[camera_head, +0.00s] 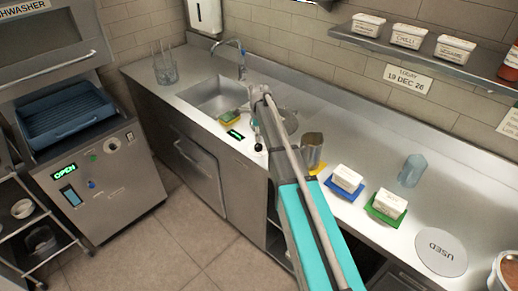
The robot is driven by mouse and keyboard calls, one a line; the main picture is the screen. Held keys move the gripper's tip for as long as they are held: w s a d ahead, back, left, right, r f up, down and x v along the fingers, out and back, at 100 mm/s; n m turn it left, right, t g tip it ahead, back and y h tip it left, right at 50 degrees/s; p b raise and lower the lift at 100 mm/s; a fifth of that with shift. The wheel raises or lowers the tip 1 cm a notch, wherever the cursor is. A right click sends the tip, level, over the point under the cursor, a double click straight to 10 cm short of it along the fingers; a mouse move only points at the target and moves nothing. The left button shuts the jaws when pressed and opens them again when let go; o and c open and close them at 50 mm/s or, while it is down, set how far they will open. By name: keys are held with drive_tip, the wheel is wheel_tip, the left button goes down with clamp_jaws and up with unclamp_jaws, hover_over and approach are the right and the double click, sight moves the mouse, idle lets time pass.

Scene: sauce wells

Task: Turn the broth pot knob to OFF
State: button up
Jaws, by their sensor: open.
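My arm reaches from the bottom of the head view over the counter. My gripper (257,128) is small and partly hidden at its far end, beside the sink. It is open, with nothing seen in it. A small dark, pale-topped piece (258,147) is just below it. This may be the knob, but I cannot tell, nor whether the gripper touches it. A small green-lit display (236,134) lies on the counter just left of it. A round metal vessel (291,122), perhaps the broth pot, is partly hidden behind my arm. No OFF mark is readable.
The sink (206,98) with its faucet (241,60) and a yellow-green sponge (230,117) are to the left. A metal jug (312,150), white tubs (347,178) on coloured mats and a clear jug (411,170) stand right of my arm. A shelf (430,56) overhangs the back right.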

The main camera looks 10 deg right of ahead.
sight(259, 145)
drive_tip(key=shift+s+f+b, duration=0.15)
drive_tip(key=shift+f+b, duration=2.35)
drive_tip(key=shift+f, duration=0.25)
drive_tip(key=c, duration=1.2)
